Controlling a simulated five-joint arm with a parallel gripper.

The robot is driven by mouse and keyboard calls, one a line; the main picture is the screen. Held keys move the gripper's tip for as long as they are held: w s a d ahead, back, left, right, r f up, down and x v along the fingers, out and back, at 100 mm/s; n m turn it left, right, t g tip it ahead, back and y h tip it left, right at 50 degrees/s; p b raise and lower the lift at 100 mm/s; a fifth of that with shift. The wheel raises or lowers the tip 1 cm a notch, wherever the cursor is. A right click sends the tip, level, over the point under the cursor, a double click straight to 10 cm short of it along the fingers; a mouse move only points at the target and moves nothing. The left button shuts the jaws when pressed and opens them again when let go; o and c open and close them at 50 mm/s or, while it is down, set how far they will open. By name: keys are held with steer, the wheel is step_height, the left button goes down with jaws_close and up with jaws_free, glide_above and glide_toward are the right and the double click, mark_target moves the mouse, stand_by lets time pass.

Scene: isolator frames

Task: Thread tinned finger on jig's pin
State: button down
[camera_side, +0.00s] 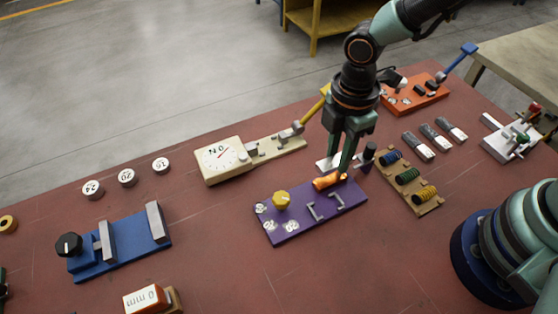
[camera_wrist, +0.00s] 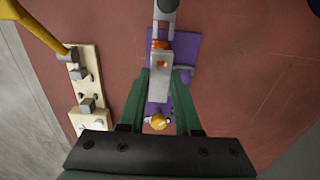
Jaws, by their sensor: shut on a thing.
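The pale grey tinned finger (camera_wrist: 160,76) is a flat bar with a small hole near its far end in the wrist view. My gripper (camera_wrist: 162,82) is shut on it, a green finger on each side. In the side view my gripper (camera_side: 342,165) holds the pale finger (camera_side: 323,164) over the back right part of the purple jig (camera_side: 262,220). An orange piece (camera_side: 327,182) lies on the jig just below, and shows past the bar's end in the wrist view (camera_wrist: 160,44). A dark upright post (camera_side: 369,152) stands at the jig's right end. I cannot clearly make out the pin.
The jig carries a yellow knob (camera_side: 281,199) and grey brackets (camera_side: 313,209). A tan rack of coloured coils (camera_side: 408,180) and several grey bars (camera_side: 434,137) lie right. A blue fixture (camera_side: 120,245) is front left.

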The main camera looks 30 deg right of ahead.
mark_target(337, 160)
steer(key=shift+f, duration=2.05)
steer(key=c, duration=0.5)
jaws_free()
step_height(337, 160, up, 12)
steer(key=d+r+m+t, duration=0.2)
steer(key=d+r+m, duration=0.1)
steer(key=d+m, duration=0.3)
steer(key=d+r+m+t, duration=0.1)
steer(key=d+r+m, duration=0.2)
steer(key=d+m, duration=0.3)
steer(key=d+r+m+t, duration=0.2)
steer(key=d+r+m, duration=0.1)
steer(key=d+m, duration=0.3)
steer(key=shift+d+r+t, duration=0.25)
steer(key=shift+d+t, duration=0.05)
steer(key=shift+d, duration=0.05)
